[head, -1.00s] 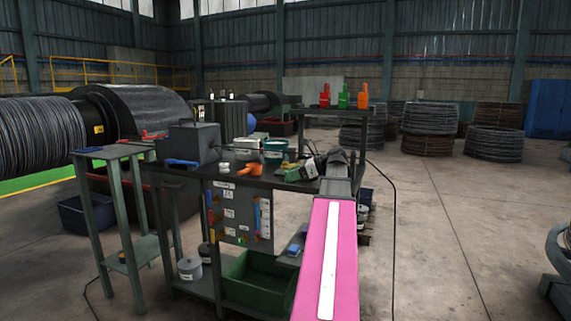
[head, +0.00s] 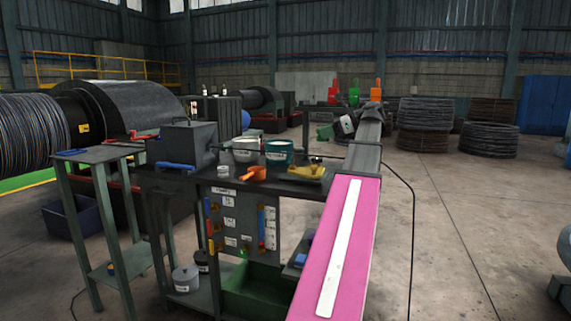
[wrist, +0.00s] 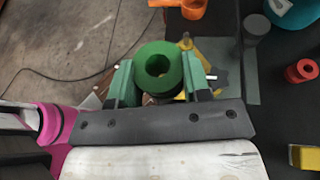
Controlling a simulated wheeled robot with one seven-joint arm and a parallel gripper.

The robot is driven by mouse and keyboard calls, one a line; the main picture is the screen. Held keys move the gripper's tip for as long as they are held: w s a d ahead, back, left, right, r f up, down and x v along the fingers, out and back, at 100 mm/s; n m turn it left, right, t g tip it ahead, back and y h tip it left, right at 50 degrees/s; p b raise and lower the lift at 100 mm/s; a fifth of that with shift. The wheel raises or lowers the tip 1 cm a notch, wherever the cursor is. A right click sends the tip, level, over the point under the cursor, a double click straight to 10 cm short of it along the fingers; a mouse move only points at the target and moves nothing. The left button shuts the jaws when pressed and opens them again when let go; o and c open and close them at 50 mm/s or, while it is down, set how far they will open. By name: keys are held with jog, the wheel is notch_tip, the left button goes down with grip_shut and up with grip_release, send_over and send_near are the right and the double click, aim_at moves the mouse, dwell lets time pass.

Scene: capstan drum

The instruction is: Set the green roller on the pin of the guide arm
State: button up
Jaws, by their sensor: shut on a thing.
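The green roller (wrist: 146,57), a short cylinder with a central hole, is held between the two fingers of my gripper (wrist: 153,82) in the wrist view. In the head view my gripper (head: 334,130) is raised above the bench's far right end; the roller cannot be told apart from the gripper there. A yellow part with small upright pieces (head: 307,171) lies on the bench top, apart from my gripper, and looks like the guide arm. In the wrist view a yellow upright piece (wrist: 186,42) shows just beyond the roller; the roller and fingers partly hide what is below.
A red roller (wrist: 302,71) and a yellow block (wrist: 304,157) lie at the right in the wrist view. Open floor lies right of the bench.

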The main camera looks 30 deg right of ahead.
send_over(295, 166)
jog(key=f, duration=0.6)
jog(key=shift+w+d+f, duration=0.15)
jog(key=shift+w+f, duration=0.05)
jog(key=shift+f, duration=2.25)
jog(key=o, duration=0.9)
jog(key=shift+f, duration=0.1)
jog(key=v, duration=1.2)
jog(key=shift+d, duration=0.1)
